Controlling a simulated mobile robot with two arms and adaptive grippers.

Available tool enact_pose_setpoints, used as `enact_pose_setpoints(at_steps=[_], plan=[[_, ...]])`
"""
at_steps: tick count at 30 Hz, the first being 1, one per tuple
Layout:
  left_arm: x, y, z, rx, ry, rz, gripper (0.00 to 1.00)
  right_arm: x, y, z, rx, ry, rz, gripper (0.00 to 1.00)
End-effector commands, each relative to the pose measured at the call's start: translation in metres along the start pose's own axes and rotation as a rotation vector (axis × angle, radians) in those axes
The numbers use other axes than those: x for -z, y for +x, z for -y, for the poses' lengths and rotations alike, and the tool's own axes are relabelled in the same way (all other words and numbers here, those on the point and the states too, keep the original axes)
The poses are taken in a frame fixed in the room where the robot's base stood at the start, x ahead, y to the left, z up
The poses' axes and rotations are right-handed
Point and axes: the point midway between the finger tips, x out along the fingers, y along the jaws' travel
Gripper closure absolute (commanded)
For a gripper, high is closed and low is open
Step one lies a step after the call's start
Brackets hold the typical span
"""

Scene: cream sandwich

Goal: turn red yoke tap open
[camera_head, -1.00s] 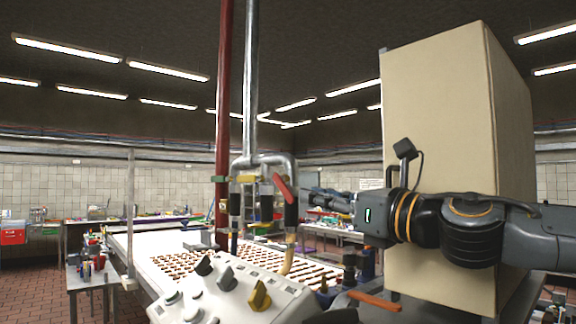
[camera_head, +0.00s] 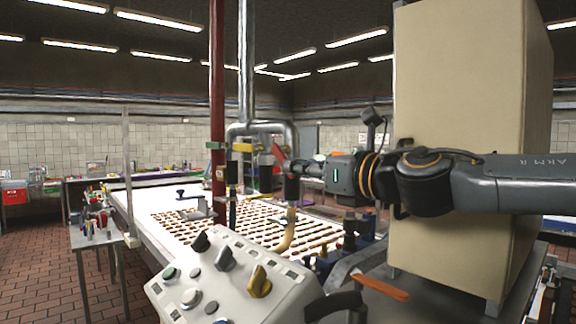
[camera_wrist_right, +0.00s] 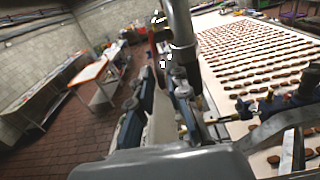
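The red yoke tap (camera_head: 279,155) is a small red handle on the right-hand branch of the grey pipe, above a black sleeve and a pale hose. In the head view it is partly hidden by my right gripper (camera_head: 297,168), which reaches in from the right at about its height. In the right wrist view the red handle (camera_wrist_right: 154,48) shows beside the metal pipe, just beyond the fingertips. My right gripper's fingers (camera_wrist_right: 165,80) stand apart there, with no object clearly held between them. I cannot tell whether they touch the tap. My left gripper is not in view.
A red vertical pipe (camera_head: 217,90) stands left of the grey pipe (camera_head: 246,70). A control panel (camera_head: 235,285) with knobs is below. A tall beige box (camera_head: 460,110) stands behind my right arm. An orange-handled lever (camera_head: 381,287) is at lower right.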

Motion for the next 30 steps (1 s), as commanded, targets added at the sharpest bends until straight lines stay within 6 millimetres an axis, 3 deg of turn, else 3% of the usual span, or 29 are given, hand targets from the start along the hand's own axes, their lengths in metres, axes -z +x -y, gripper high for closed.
enact_pose_setpoints(at_steps=[4,9,18,21,30], plan=[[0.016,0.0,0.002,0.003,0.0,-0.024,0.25,0.0,0.023,-0.001,-0.001,0.0,-0.001,0.84],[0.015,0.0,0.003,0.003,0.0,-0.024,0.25,0.0,0.034,0.0,0.0,0.001,0.0,0.84],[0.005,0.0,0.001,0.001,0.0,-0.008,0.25,0.0,0.036,0.0,-0.001,0.001,0.001,0.84],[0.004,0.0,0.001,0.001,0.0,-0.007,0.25,0.0,0.036,0.0,-0.001,0.001,0.001,1.0],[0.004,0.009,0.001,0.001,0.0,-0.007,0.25,0.004,0.036,-0.001,-0.002,0.0,0.014,1.0]])
